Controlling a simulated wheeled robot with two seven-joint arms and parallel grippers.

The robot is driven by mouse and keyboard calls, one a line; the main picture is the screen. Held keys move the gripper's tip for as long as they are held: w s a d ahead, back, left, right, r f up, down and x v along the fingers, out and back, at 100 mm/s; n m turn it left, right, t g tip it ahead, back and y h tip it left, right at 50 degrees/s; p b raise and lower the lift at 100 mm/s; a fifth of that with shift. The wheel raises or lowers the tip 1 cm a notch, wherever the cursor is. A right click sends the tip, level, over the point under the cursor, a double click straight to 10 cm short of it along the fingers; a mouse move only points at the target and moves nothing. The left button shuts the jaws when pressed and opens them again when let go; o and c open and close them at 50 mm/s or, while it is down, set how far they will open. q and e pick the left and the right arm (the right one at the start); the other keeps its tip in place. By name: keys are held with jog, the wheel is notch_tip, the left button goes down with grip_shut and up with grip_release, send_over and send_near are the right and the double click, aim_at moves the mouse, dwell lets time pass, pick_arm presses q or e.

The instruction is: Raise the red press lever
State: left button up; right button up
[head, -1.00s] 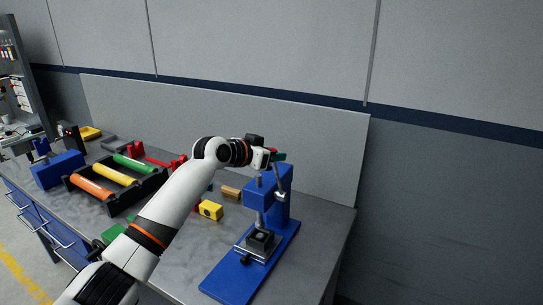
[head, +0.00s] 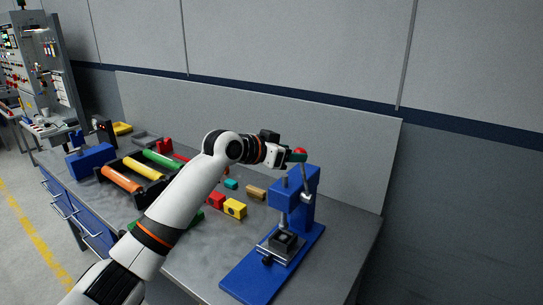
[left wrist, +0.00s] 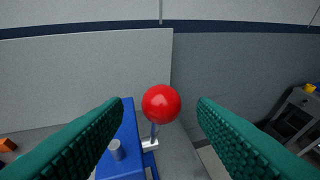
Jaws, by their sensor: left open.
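The blue arbor press (head: 308,215) stands on its blue base plate near the right end of the bench. Its thin metal lever (head: 305,181) stands upright from the hub and ends in a red ball knob (head: 300,151). My left gripper (head: 297,157) is at the knob's height, its green fingertips partly covering it in the head view. In the left wrist view, the red knob (left wrist: 161,103) sits centred between the two green fingers, which are open with a gap on both sides. Part of the press's blue body (left wrist: 124,140) shows below left. My right gripper is in no view.
The grey bench (head: 205,245) carries a black tray with coloured rollers (head: 146,172), a yellow block (head: 235,208), a blue vise (head: 90,158) and small blocks. A grey backboard (head: 350,160) stands behind the press. Space above the press is free.

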pick_arm(q)
jog(key=b+v, duration=0.1)
jog(key=v, duration=0.6)
jog(key=shift+s+a+b, duration=0.2)
jog(key=shift+b, duration=0.2)
jog(key=shift+r, duration=0.1)
